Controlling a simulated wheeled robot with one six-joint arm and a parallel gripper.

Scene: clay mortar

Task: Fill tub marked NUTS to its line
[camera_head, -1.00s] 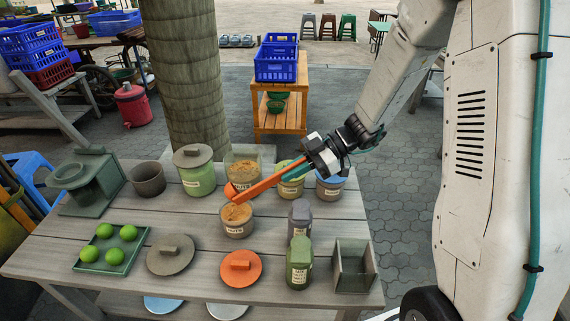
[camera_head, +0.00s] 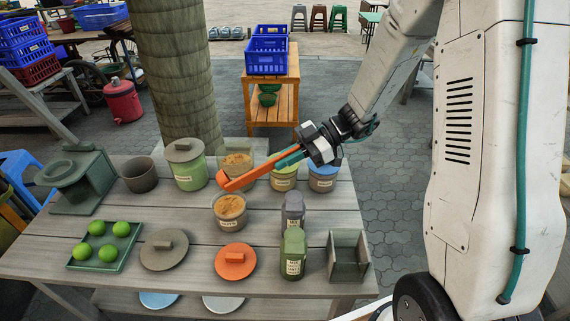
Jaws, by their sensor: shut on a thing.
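The tub that appears to be marked NUTS (camera_head: 230,225) stands mid-table, uncovered, with light brown contents heaped inside; its small label is hard to read and its fill line cannot be made out. My gripper (camera_head: 298,158) is shut on an orange scoop (camera_head: 250,174), held slanting down to the left. The scoop's bowl is above and slightly behind the tub, apart from it; I cannot tell whether it holds anything. A clear bin (camera_head: 237,163) with similar brown contents stands behind the scoop. An orange lid (camera_head: 235,263) lies in front of the tub.
Left of the bin are a lidded green jar (camera_head: 190,172) and a dark pot (camera_head: 139,176). Yellow (camera_head: 284,183) and blue-rimmed (camera_head: 323,182) tubs stand under my gripper. Two bottles (camera_head: 293,256) and an open box (camera_head: 347,258) stand right. A grey lid (camera_head: 164,252) and green tray (camera_head: 80,263) lie left.

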